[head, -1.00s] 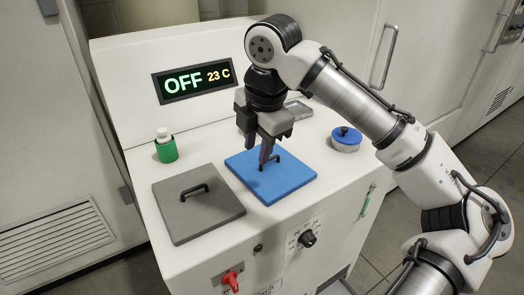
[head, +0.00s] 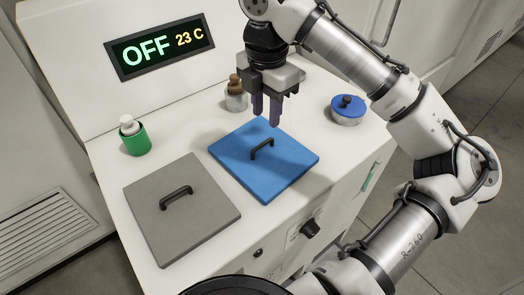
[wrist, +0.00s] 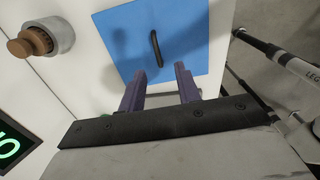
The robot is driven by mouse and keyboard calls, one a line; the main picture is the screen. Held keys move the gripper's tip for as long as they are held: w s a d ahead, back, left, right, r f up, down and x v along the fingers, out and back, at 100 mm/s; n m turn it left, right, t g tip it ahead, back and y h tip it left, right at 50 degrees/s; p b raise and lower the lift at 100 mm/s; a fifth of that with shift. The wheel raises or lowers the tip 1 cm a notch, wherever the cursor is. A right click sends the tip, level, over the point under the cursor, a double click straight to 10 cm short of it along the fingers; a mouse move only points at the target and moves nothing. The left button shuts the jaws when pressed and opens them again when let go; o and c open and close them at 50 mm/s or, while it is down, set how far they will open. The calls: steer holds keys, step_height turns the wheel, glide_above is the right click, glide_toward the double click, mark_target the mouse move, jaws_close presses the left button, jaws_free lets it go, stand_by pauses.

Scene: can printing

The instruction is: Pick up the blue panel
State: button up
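The blue panel (head: 285,174) is a flat square with a black bar handle (head: 262,149). It lies flat on the white machine top, right of the grey panel. My gripper (head: 267,115) is above the panel's back part, its fingers pointing down and apart with nothing between them. In the wrist view, the blue panel (wrist: 190,25) and its handle (wrist: 155,48) show beyond the two spread fingertips (wrist: 159,70). The handle looks clear of the fingers. The exact height of the fingertips over the panel is hard to tell.
A grey panel (head: 200,222) with a black handle lies at left. A green holder with a white-capped bottle (head: 134,138) stands behind it. A brown-topped metal jar (head: 236,95) is behind the blue panel; a blue-lidded tin (head: 348,108) is at right. The display (head: 160,47) reads OFF, 23 C.

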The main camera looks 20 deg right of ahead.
mark_target(263, 143)
step_height(263, 143, down, 4)
steer(key=shift+r, duration=0.1)
steer(key=shift+w+a+f+p, duration=0.15)
steer(key=shift+f+p, duration=0.2)
steer(key=shift+f, duration=0.95)
steer(key=shift+a+f+p, duration=0.15)
steer(key=shift+f+p, duration=0.2)
steer(key=shift+f, duration=0.9)
jaws_close()
